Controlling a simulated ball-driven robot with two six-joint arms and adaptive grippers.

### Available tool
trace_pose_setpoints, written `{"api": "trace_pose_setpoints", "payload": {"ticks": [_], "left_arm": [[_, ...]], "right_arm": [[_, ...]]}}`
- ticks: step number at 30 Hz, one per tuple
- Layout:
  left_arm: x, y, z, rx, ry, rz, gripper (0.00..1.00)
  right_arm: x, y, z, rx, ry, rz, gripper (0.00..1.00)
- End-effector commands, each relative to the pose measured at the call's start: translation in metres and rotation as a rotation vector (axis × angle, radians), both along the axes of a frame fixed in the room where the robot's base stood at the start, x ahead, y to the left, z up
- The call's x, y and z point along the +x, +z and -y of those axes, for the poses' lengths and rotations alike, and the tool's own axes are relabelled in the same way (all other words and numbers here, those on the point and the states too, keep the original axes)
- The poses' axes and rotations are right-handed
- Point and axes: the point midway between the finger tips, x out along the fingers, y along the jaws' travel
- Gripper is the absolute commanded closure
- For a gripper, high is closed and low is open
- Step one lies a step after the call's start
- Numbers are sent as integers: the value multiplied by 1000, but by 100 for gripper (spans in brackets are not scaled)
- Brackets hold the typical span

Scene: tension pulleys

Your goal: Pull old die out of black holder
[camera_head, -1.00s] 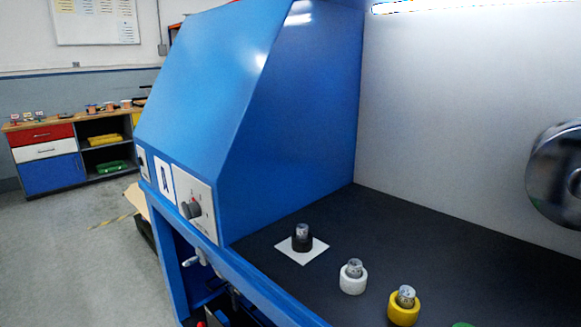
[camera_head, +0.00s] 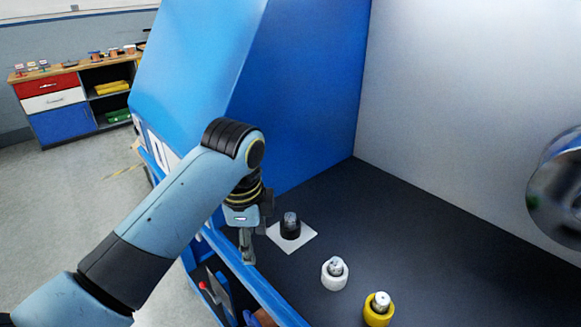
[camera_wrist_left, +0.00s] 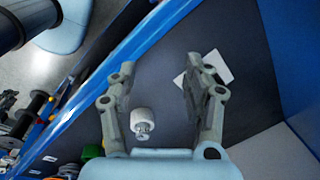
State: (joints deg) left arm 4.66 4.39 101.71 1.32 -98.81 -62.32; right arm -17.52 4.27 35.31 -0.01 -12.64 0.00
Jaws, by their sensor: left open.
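The black holder (camera_head: 290,231) stands upright on a white square (camera_head: 303,242) on the dark work surface. The grey metal old die (camera_head: 290,218) sits upright in it, its top sticking out. My left gripper (camera_head: 256,236) is open and empty, just left of the holder and apart from it, near the blue front edge. In the left wrist view, the open fingers of my left gripper (camera_wrist_left: 165,75) show with bare surface between them. The white square (camera_wrist_left: 223,66) shows there behind the right finger, which mostly hides the black holder and die. My right gripper is not in view.
A white holder (camera_head: 334,276) and a yellow holder (camera_head: 378,312), each with a metal die, stand nearer the front. A blue side wall (camera_head: 315,95) rises behind the black holder. A metal pulley (camera_head: 556,190) is at the right. The surface behind the holders is free.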

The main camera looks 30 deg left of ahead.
Motion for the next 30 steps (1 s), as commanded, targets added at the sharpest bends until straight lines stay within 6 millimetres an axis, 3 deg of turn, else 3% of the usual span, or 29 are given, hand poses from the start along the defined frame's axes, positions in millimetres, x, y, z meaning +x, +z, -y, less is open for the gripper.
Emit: {"api": "trace_pose_setpoints", "payload": {"ticks": [9, 12, 16, 20, 30], "left_arm": [[85, 46, 8, 13, -501, -96, 49], [107, 66, 12, 8, -662, -121, 49], [120, 79, 14, 2, -787, -143, 49], [123, 72, 15, 0, -818, -149, 49], [122, 9, 15, 0, -815, -149, 49]], "right_arm": [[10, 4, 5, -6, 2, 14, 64], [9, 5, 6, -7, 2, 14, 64], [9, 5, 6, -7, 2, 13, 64], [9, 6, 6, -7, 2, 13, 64], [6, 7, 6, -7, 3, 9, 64]]}}
